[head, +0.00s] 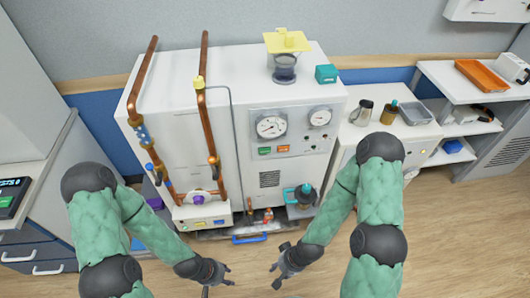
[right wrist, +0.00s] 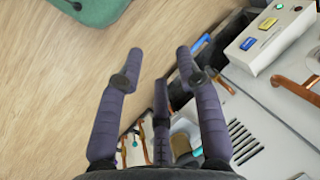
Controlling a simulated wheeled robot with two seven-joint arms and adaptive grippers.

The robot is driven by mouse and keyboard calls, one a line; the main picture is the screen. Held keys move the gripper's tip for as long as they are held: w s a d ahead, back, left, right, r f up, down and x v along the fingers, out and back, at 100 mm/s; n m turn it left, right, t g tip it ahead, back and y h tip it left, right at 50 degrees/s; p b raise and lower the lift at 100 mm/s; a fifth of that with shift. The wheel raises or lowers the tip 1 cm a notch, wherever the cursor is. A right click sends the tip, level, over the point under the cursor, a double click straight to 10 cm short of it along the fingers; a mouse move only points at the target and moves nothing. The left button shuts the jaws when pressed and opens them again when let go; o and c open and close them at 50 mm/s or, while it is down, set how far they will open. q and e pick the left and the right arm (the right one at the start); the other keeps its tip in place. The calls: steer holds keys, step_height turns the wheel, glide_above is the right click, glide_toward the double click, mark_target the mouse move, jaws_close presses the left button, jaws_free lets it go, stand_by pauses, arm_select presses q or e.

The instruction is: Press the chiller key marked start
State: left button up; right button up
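A white cabinet (head: 262,84) stands against the wall in the head view. Its front panel has two round gauges, with a green key (head: 264,150) and a red key (head: 283,149) below them; their lettering is too small to read. A low white key box (right wrist: 262,34) at the cabinet's foot has green, yellow and blue keys, seen close in the right wrist view. I cannot tell which key is marked start. My left gripper (head: 229,275) is open and empty before the cabinet. My right gripper (right wrist: 157,63) is open and empty, apart from the key box.
Copper pipes (head: 205,95) run down the cabinet's left front. A dark bottle with a teal handle (head: 305,195) stands low at the front, near a blue tray handle (head: 250,238). A side counter (head: 400,127) holds containers. The wooden floor in front is clear.

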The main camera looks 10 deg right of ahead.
jaws_close()
stand_by(1.0)
